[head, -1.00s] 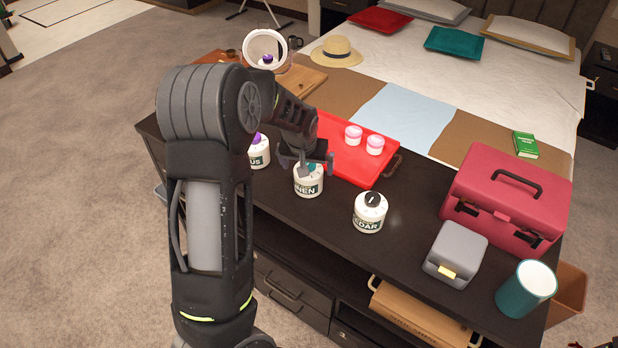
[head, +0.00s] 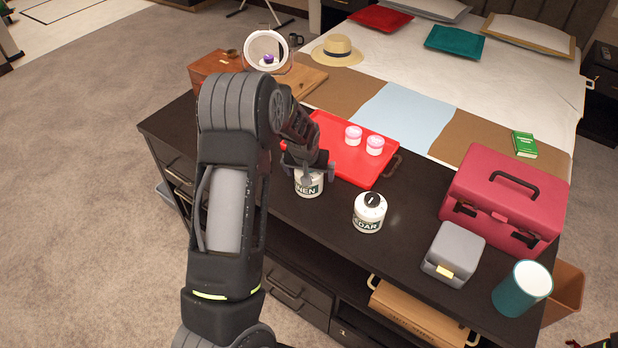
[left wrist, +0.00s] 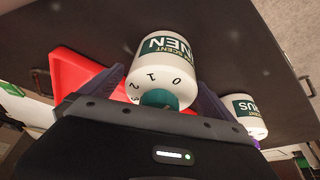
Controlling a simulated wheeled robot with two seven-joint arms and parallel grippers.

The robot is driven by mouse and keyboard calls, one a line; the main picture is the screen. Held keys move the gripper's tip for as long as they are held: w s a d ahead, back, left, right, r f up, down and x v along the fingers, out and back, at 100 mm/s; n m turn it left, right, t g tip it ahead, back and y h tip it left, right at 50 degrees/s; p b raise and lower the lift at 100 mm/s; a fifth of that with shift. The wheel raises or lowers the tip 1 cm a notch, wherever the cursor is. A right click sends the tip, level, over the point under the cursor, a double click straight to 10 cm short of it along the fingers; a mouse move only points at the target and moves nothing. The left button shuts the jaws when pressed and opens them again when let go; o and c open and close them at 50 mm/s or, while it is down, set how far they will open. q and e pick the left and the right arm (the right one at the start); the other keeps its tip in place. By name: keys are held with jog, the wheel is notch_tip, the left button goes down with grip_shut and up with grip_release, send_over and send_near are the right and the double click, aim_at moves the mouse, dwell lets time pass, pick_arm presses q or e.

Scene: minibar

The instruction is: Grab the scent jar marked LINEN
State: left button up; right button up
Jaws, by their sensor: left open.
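The LINEN jar (head: 309,188) is white with a dark green label and stands upright on the dark cabinet top; only "NEN" shows. In the left wrist view the LINEN jar (left wrist: 166,58) has digits around its lid and a teal knob. My left gripper (head: 308,172) is open above the jar, hiding its top. In the left wrist view my left gripper (left wrist: 162,80) has one finger on each side of the lid and knob; contact cannot be told.
A CEDAR jar (head: 369,213) with a black knob stands right of LINEN. Another jar, ending in "US" (left wrist: 246,112), stands on the other side. A red tray (head: 345,165) with two pink-white jars lies behind. A grey box (head: 455,255), red toolbox (head: 508,200) and teal cup (head: 522,288) stand right.

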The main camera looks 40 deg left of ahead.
pick_arm(q)
jog(key=shift+c, duration=0.4)
jog(key=c, duration=1.5)
